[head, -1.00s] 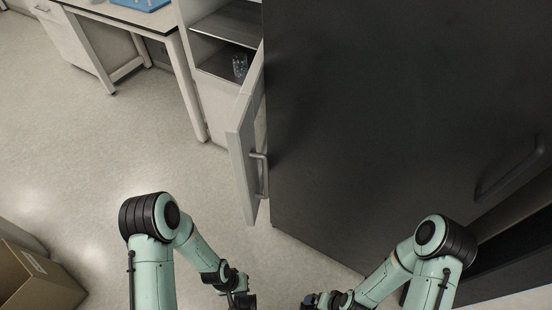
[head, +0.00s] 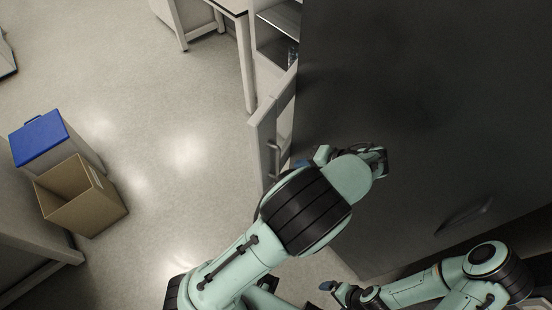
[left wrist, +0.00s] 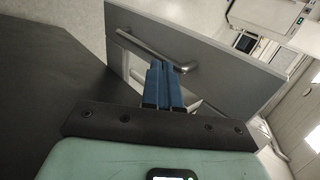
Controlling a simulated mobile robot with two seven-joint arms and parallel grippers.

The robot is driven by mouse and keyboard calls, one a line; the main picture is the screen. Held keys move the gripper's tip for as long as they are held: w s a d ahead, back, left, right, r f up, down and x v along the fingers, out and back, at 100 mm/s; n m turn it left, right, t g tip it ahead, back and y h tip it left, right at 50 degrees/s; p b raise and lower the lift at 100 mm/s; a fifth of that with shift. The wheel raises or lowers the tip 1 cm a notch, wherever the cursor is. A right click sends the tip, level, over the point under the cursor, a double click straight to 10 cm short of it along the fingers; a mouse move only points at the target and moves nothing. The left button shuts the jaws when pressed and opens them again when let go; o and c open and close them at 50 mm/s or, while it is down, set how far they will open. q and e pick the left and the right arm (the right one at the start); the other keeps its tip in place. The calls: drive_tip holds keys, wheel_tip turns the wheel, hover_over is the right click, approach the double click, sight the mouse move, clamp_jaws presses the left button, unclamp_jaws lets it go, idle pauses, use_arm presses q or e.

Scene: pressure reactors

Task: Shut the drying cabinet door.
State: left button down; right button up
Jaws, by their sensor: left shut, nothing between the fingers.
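The drying cabinet door (head: 262,150) is a pale grey panel standing ajar, left of a large dark cabinet. In the head view my left forearm largely hides this gripper (head: 304,163). My right gripper (head: 328,286) is low, away from the door; its finger gap is unclear.
The dark cabinet (head: 400,100) stands immediately right of the door and limits room there. A bench (head: 245,60) stands at the back. An open cardboard box (head: 85,200) and blue-lidded bin (head: 40,137) are far left. The floor between is clear.

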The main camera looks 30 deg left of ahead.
sight(263, 162)
use_arm(q)
drive_tip(key=x, duration=0.3)
drive_tip(key=a+r+x, duration=0.1)
drive_tip(key=x, duration=0.6)
drive_tip(key=shift+a, duration=0.4)
drive_tip(key=shift+a+f, duration=0.1)
drive_tip(key=shift+a, duration=0.55)
